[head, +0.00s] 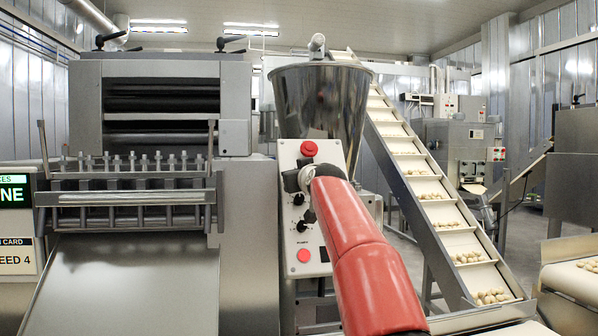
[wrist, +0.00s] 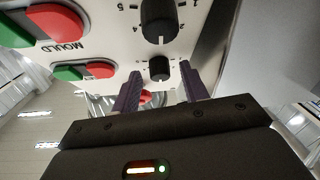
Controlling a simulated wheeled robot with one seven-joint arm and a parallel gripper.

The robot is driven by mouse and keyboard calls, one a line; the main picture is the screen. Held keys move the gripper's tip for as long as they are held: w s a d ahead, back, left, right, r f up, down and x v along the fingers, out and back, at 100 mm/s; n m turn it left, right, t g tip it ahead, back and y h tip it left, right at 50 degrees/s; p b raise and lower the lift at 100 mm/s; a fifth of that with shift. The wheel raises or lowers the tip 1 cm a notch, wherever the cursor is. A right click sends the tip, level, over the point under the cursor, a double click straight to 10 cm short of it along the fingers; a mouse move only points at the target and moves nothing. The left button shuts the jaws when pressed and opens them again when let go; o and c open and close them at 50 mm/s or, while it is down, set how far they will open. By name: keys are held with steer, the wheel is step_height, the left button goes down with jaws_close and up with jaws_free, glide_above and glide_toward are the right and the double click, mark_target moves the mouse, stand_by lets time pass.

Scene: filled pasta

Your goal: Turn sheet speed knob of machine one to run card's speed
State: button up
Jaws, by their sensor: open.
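A white control panel (head: 312,240) stands below the steel hopper, with black knobs and red buttons. My gripper (wrist: 159,86) is open in the wrist view, its two purple fingers on either side of a small black knob (wrist: 160,68). I cannot tell whether they touch it. A larger black knob (wrist: 159,20), with digits around it, is beyond the small one. The knob labels are not readable, so I cannot tell which is sheet speed. In the head view my red arm hides part of the panel.
Red and green buttons (wrist: 48,22) labelled MOULD and a smaller pair (wrist: 84,71) sit beside the knobs. The steel hopper (head: 320,100) is above the panel. A sheeting machine (head: 160,100) stands left, an inclined conveyor (head: 425,185) with pasta pieces right.

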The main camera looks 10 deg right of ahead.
jaws_close()
stand_by(0.3)
steer(key=shift+a+m, duration=0.15)
steer(key=shift+m, duration=0.35)
steer(key=m+h, duration=0.2)
steer(key=m, duration=0.1)
steer(key=shift+a+m+h, duration=0.25)
steer(key=shift+m+h, duration=0.15)
steer(key=m+g+h, duration=0.1)
steer(key=m+h, duration=0.1)
steer(key=m, duration=0.2)
steer(key=m+g+h, duration=0.1)
steer(key=m+h, duration=0.1)
steer(key=m, duration=0.2)
steer(key=shift+w+r, duration=0.1)
steer(key=shift+a+m+g, duration=0.1)
steer(key=shift+m+g, duration=0.2)
